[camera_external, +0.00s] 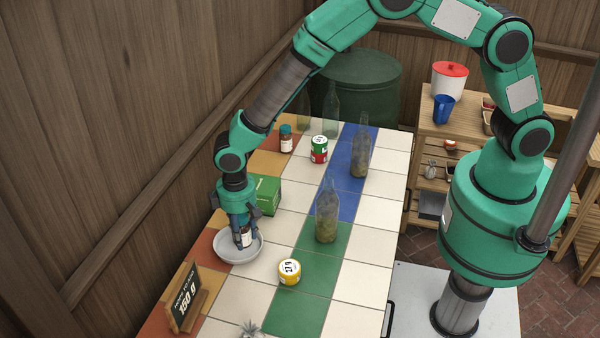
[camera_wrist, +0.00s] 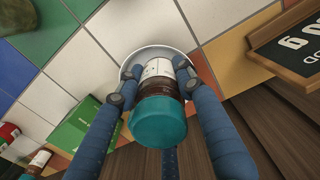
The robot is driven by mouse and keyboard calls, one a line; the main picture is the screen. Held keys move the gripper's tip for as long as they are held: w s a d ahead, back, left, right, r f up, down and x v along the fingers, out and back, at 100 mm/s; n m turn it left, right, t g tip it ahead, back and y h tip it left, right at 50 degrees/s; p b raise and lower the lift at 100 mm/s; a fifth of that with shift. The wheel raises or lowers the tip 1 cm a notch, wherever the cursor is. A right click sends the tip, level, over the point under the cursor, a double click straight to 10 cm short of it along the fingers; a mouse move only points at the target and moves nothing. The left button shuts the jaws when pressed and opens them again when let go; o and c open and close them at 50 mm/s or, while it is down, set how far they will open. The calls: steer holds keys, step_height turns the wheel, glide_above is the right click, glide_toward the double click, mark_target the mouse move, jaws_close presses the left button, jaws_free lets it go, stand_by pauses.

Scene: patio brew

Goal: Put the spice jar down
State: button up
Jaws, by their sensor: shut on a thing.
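The spice jar (camera_wrist: 160,85) is brown with a white label and a teal lid. My gripper (camera_wrist: 155,92) is shut on it, with blue fingers on both sides of its body. In the external view my gripper (camera_external: 242,226) points down over a pale grey bowl (camera_external: 260,250), and the held jar (camera_external: 246,239) shows between the fingers. The bowl also shows in the wrist view (camera_wrist: 143,52) behind the jar's far end. The jar's base is at or inside the bowl; I cannot tell if it touches the bottom.
A green box (camera_external: 267,194) stands close behind the bowl. A black sign (camera_external: 185,297) is in front, and a yellow tin (camera_external: 289,271) is to the right. A similar teal-lidded jar (camera_external: 286,140), a red-green tin (camera_external: 319,150) and glass bottles (camera_external: 328,212) stand farther off. White tiles between are clear.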

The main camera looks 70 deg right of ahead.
steer(key=shift+f, duration=1.7)
steer(key=shift+f+b, duration=0.55)
steer(key=shift+f, duration=0.1)
steer(key=o, duration=1.3)
steer(key=shift+c, duration=0.2)
steer(key=shift+r, duration=0.15)
step_height(320, 180, up, 13)
steer(key=shift+p, duration=0.95)
